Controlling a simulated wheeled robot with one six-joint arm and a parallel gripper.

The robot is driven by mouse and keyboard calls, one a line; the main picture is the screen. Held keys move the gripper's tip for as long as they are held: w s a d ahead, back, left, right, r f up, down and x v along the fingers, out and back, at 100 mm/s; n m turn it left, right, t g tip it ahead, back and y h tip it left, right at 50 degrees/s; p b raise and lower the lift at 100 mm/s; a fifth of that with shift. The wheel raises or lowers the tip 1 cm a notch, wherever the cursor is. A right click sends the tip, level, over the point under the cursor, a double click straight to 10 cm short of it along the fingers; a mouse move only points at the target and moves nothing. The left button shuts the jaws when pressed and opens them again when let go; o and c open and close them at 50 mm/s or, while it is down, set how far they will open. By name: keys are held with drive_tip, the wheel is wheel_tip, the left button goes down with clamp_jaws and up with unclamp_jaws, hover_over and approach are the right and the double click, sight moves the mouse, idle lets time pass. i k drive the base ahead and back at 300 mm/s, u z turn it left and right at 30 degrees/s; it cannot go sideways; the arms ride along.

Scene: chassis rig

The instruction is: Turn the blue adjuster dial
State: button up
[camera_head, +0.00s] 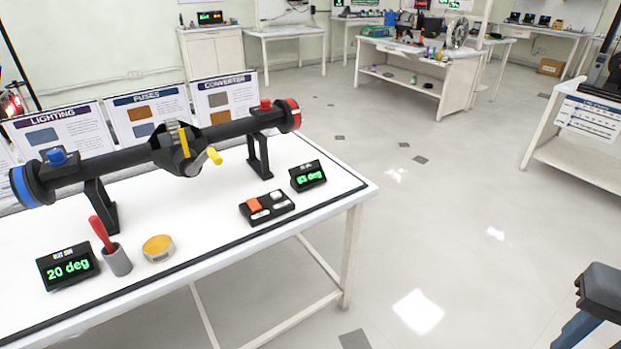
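A dark horizontal bar (108,168) rests on two black stands on the white table. A black dial with a blue rim (21,186) is at its left end. A small blue knob (57,156) stands on top of the bar close by. A red-rimmed dial (294,113) and a red knob (265,104) are at the right end. A display (68,266) near the blue end reads "20 deg". A second display (308,176) stands nearer the red end; its first digit is unclear.
A yellow handle (214,155) sticks out from the bar's middle. A grey cup (117,260) with a red-handled tool, a yellow-topped disc (158,248) and a button box (266,208) stand in front. Boards (150,111) stand behind. Floor right of the table is open.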

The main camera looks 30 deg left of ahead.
sight(56, 157)
drive_tip(key=u, duration=2.2)
drive_tip(key=k, duration=0.6)
drive_tip(key=u, duration=0.55)
drive_tip(key=i, duration=0.5)
drive_tip(key=u, duration=0.75)
drive_tip(key=i, duration=0.7)
drive_tip(key=u, duration=0.1)
